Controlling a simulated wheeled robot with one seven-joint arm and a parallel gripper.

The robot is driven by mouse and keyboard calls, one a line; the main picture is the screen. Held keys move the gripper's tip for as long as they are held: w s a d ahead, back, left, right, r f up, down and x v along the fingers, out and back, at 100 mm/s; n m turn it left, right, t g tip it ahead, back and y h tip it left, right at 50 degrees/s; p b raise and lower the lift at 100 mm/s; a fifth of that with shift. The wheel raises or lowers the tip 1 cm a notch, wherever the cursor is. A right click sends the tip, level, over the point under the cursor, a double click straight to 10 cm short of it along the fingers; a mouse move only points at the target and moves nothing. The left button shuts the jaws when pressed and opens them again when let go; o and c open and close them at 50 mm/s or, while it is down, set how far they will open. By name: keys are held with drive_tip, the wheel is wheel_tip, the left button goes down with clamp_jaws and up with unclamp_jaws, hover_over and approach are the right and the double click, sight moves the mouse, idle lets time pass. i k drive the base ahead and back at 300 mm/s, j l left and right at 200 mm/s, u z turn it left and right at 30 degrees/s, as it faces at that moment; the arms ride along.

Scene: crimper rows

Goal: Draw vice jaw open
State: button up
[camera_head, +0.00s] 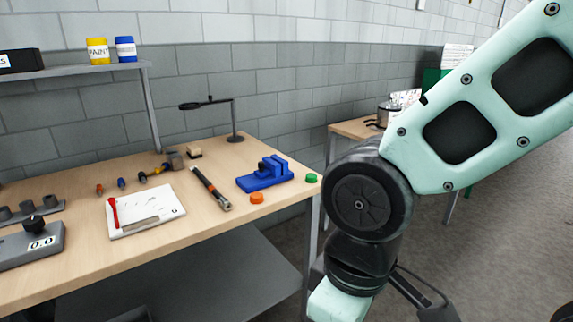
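The blue vice (265,176) sits on the wooden workbench (60,277) near its right end. It has a flat base and raised blocks, with a dark part between them on its left side. The view is too small to tell how far apart its jaws stand. My arm comes in from the upper right and bends down to the right of the bench. Its lower part leaves the bottom of the picture, and I cannot make out my gripper.
A lamp (234,120) stands behind. A second table (352,129) stands at the back right.

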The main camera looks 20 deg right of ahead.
sight(267, 167)
drive_tip(key=i, duration=1.1)
drive_tip(key=j+u, duration=0.05)
drive_tip(key=j, duration=0.05)
